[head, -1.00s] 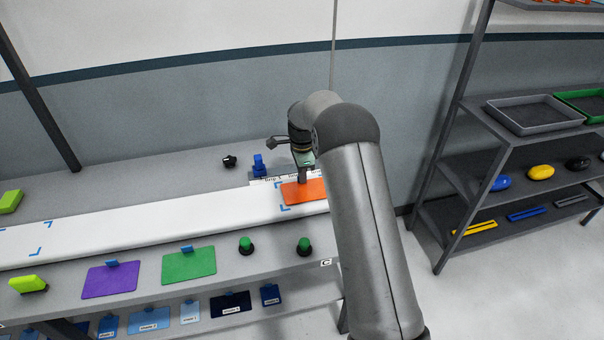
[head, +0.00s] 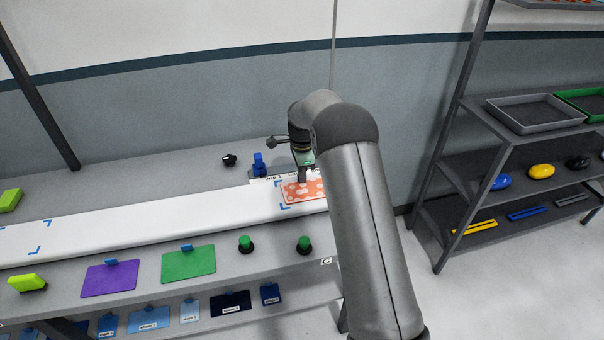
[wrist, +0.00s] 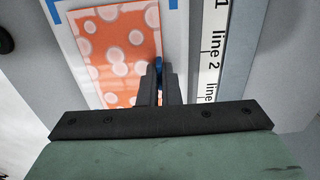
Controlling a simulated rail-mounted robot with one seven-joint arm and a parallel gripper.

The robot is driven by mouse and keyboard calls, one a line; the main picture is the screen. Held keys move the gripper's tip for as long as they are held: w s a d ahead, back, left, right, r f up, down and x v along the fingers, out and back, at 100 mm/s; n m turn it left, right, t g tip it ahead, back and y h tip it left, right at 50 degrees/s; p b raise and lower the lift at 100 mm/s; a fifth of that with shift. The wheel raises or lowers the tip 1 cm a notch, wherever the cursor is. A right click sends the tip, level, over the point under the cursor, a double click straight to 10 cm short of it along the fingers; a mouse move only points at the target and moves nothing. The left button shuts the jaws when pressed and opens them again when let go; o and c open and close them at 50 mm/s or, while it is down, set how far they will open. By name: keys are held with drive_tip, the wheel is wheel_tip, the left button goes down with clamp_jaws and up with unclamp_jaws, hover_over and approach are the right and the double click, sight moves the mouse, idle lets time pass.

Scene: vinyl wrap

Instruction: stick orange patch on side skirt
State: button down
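The orange patch (head: 300,191) lies on the white side skirt (head: 150,223), within the blue corner marks near its right end. In the wrist view the orange patch (wrist: 112,50) looks flat and is covered with pale round spots like bubbles. Blue corner marks show just outside its far corners. My gripper (wrist: 158,70) is over the patch's right edge, its two fingers close together with a small blue tab between their tips. In the head view my gripper (head: 303,177) is partly hidden by my arm, which also covers the right end of the skirt.
A purple patch (head: 110,279) and a green patch (head: 188,266) with blue tabs lie along the front shelf. Two green knobs (head: 246,243) and a lime block (head: 28,283) stand beside them. A blue tool (head: 258,164) stands behind the skirt. A rack (head: 470,130) is at right.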

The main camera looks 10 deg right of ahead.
drive_tip(key=shift+f, duration=0.1)
drive_tip(key=c, duration=1.6)
unclamp_jaws()
drive_tip(key=shift+o, duration=0.2)
wheel_tip(320, 180, up, 18)
drive_tip(key=b, duration=0.2)
drive_tip(key=shift+f, duration=0.25)
